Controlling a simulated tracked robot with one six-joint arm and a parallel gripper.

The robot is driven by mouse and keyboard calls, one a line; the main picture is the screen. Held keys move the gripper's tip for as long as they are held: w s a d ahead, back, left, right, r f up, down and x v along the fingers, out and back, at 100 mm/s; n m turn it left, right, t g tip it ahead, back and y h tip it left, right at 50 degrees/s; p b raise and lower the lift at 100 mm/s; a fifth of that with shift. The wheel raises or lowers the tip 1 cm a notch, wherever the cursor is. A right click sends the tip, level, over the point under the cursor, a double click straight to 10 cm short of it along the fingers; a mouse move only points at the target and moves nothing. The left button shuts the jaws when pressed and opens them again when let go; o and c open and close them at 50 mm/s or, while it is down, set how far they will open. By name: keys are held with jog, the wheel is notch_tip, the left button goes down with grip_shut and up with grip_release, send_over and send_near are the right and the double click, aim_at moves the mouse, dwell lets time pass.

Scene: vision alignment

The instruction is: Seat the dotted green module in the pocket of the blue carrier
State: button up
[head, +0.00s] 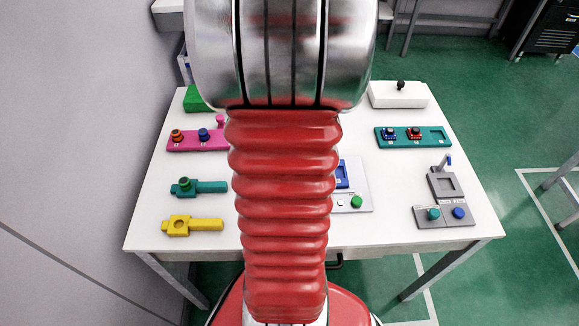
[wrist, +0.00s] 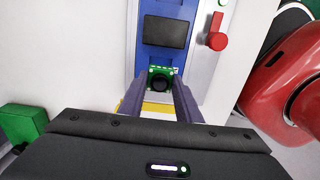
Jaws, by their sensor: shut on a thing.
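My gripper (wrist: 160,84) is shut on the green module (wrist: 153,73), gripping its dark round knob. The module has small white marks along its far edge. The blue carrier (wrist: 147,52) lies beyond and below it in the wrist view, with a dark rectangular pocket (wrist: 166,31) that looks empty. The module overlaps the near end of the carrier in the picture, short of the pocket; I cannot tell its height. In the head view only a strip of the blue carrier (head: 342,182) shows beside my arm, which hides my gripper and the module.
A red lever (wrist: 217,40) stands right of the carrier on its grey base plate (head: 361,192). A green block (wrist: 22,122) is at the lower left of the wrist view. Pink (head: 184,147), yellow (head: 208,226) and teal (head: 430,142) fixtures stand on the white table.

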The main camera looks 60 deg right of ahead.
jog(key=shift+f, duration=0.7)
jog(key=shift+f, duration=1.9)
jog(key=o, duration=1.1)
jog(key=shift+c, duration=0.2)
notch_tip(320, 180, up, 12)
jog(key=shift+r, duration=0.1)
